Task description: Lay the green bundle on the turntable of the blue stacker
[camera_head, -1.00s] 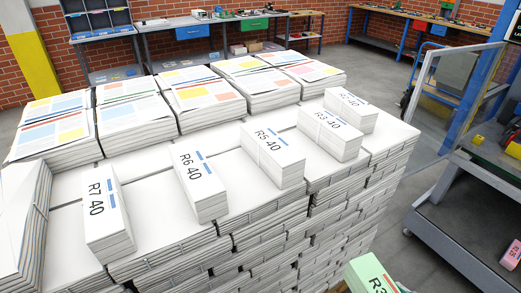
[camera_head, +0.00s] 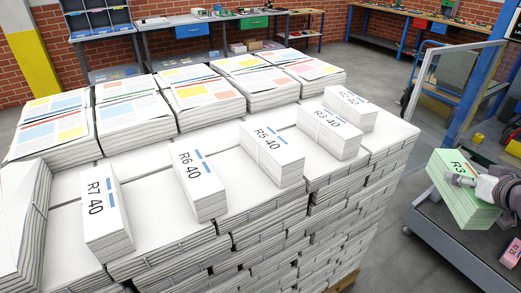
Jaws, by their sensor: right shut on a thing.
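The green bundle (camera_head: 458,206), with dark print starting "R3" on its pale top, is at the right edge of the head view. My right gripper (camera_head: 464,181) is shut on it, with grey fingers against its upper part. The bundle appears held above the grey cart. The rest of its print is hidden behind the gripper. A blue frame with a clear panel (camera_head: 447,78) stands at the upper right; I cannot tell whether it is the blue stacker. No turntable can be made out. My left gripper is not in view.
A large pallet load of white bundles (camera_head: 340,205) fills the middle, with labelled bundles such as R5 40 (camera_head: 272,150) on top. A grey cart (camera_head: 455,262) stands at right, with a pink bundle (camera_head: 511,254) on it. Grey floor separates load and cart.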

